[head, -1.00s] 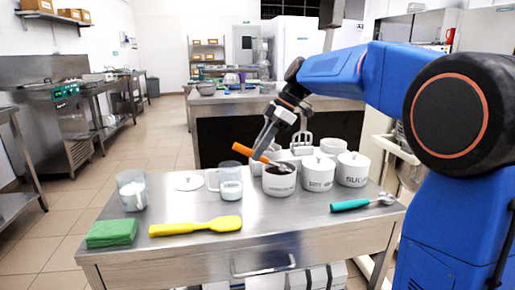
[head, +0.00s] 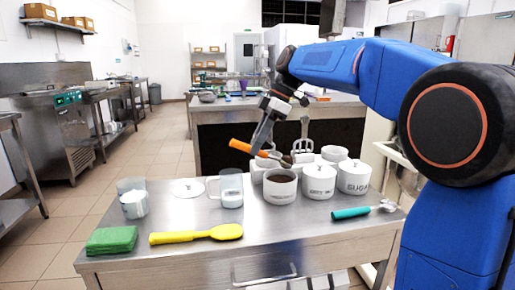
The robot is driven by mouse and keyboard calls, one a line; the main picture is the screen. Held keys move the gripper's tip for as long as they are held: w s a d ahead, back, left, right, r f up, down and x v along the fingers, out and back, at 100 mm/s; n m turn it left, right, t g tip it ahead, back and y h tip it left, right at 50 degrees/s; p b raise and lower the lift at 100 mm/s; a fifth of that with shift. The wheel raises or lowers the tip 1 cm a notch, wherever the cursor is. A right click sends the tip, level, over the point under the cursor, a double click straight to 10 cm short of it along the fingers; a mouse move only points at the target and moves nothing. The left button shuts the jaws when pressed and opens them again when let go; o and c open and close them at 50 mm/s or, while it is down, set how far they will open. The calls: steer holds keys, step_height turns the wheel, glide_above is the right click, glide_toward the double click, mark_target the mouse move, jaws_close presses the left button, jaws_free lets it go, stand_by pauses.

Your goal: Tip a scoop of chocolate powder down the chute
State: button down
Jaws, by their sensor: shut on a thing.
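My gripper (head: 262,148) is shut on the orange handle (head: 240,146) of a scoop, above the steel cart. The scoop's dark head (head: 287,159) is just above and behind the rim of an open white canister (head: 281,194). Dark brown powder shows inside this canister. The scoop looks roughly level, with its head a little lower than the handle. What lies in the scoop is too small to tell. I cannot make out a chute for certain.
Lidded white canisters stand right of the open one, one marked SUGAR (head: 355,178). More white containers stand behind.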

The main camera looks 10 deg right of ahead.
steer(key=shift+a+r+h, duration=0.2)
steer(key=shift+a+h, duration=0.95)
steer(key=shift+h, duration=0.65)
